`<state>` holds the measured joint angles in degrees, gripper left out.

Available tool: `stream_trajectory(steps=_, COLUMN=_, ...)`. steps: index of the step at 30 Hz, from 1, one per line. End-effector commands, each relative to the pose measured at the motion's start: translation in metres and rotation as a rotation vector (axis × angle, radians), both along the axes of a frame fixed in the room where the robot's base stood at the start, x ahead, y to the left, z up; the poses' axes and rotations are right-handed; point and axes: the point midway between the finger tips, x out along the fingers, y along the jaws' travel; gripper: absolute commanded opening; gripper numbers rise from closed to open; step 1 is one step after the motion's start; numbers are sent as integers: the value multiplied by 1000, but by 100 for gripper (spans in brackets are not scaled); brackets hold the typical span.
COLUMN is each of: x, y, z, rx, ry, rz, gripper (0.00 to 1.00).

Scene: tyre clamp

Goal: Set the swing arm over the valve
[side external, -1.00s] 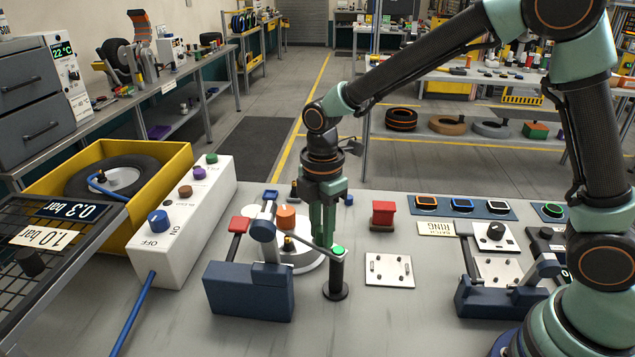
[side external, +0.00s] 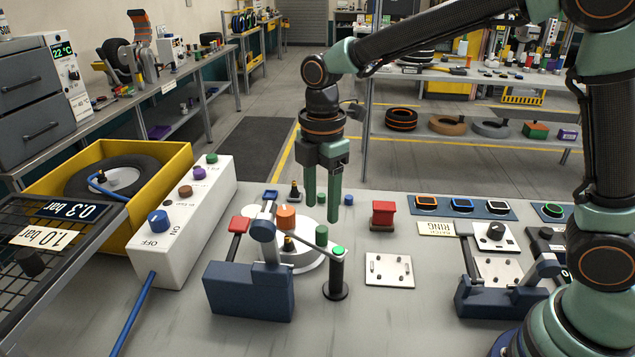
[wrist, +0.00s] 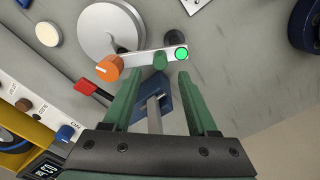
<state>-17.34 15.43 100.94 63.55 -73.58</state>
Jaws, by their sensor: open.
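The swing arm (side external: 308,240) is a grey bar between an orange knob (side external: 286,217) and a black post (side external: 336,280) with a bright green top. It also shows in the wrist view (wrist: 140,61). A green knob (side external: 321,234) stands upright on the bar near the post; it also shows in the wrist view (wrist: 160,61). A small brass and black part (side external: 289,243), perhaps the valve, shows by the bar on the pale round disc (side external: 314,260). My gripper (side external: 321,212) is open and empty above the green knob. Its fingers show apart in the wrist view (wrist: 157,85).
A blue clamp block (side external: 248,292) with a red handle (side external: 240,224) stands in front of the disc. A red block (side external: 383,214) and a white plate (side external: 390,270) are to the right. A white control box (side external: 185,220) stands left.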

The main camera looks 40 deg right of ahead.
Motion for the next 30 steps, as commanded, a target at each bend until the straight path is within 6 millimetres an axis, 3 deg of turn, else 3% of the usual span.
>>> stream_trajectory(steps=3, x=1, y=0, z=24, rx=1, ry=-4, rz=1, gripper=59)
stream_trajectory(steps=9, x=0, y=0, z=49, rx=1, ry=-2, rz=1, gripper=59)
stream_trajectory(steps=24, x=-1, y=-1, z=58, rx=1, ry=-4, rz=-11, gripper=59)
stream_trajectory(steps=30, x=-15, y=-24, z=72, rx=28, ry=-71, rz=-234, gripper=59)
